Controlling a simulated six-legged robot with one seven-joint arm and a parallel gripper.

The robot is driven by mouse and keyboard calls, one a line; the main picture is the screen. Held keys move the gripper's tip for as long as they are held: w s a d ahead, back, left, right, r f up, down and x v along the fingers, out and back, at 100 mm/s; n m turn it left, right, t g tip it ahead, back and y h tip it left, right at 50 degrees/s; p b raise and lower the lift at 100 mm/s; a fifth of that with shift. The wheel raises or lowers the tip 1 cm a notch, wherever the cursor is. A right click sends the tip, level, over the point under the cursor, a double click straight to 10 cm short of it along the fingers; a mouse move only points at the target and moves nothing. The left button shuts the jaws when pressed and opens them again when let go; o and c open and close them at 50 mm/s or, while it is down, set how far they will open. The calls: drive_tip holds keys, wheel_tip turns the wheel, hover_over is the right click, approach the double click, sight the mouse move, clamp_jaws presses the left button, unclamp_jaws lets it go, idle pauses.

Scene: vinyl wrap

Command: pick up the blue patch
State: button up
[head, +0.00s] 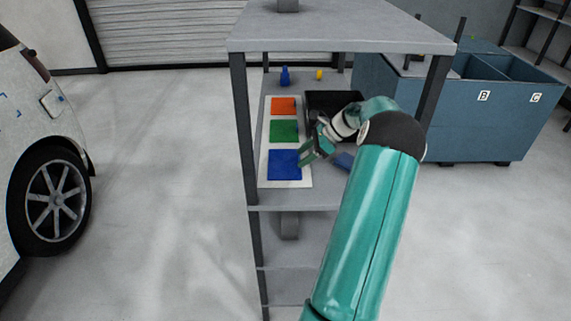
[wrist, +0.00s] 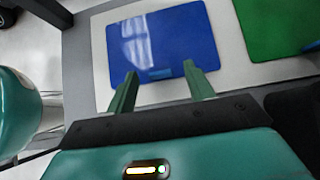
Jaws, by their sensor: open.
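The blue patch (head: 284,165) is a flat square on a white sheet (head: 264,140) on the shelf. It is the nearest of three patches, below a green one (head: 284,131) and an orange one (head: 283,106). In the wrist view the blue patch (wrist: 163,42) lies just ahead of the fingertips, with a lighter blue tab at its near edge between them. My gripper (head: 308,152) is open and empty at the patch's right side. In the wrist view both fingers of my gripper (wrist: 159,72) overlap the near edge of the patch; whether they touch it is unclear.
A black tray (head: 330,100) lies right of the sheet. A blue bottle (head: 285,76) and a small yellow item (head: 319,74) stand at the back. The shelf's top (head: 340,32) and posts (head: 242,120) enclose the space. A white car (head: 40,130) is at left, blue bins (head: 470,100) at right.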

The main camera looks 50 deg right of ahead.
drive_tip(key=shift+w+a+f, duration=0.2)
drive_tip(key=shift+w+f, duration=0.05)
drive_tip(key=shift+f, duration=0.1)
drive_tip(key=shift+c, duration=0.4)
drive_tip(key=c, duration=1)
drive_tip(key=shift+o, duration=0.2)
drive_tip(key=shift+r, duration=0.1)
wheel_tip(320, 180, up, 10)
drive_tip(key=shift+s, duration=0.15)
